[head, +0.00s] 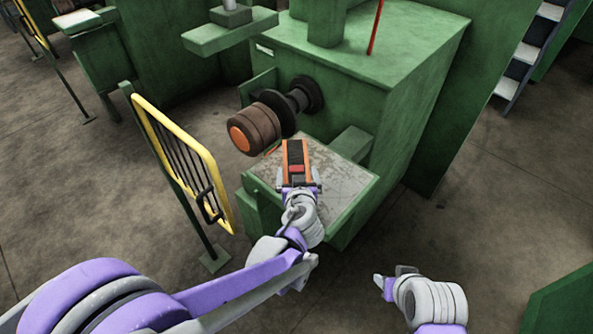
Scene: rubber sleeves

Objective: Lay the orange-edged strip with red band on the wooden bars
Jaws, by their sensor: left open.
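The orange-edged strip (296,152) is dark in the middle, with a red band across its near part. It appears over the worn grey top of the green machine's low table. My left gripper (297,178) is at the strip's near end, open, with its fingers to either side of it. I cannot tell whether they touch it or whether the strip lies on the table. My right gripper (392,278) is low at the right, well away from the strip, its jaw opening unclear. I cannot make out any wooden bars.
The low table (347,160) belongs to a large green machine (400,60). A brown roller with an orange end (256,128) juts out just left of the strip. A yellow-framed guard (180,150) stands at the left. Concrete floor is open at the right.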

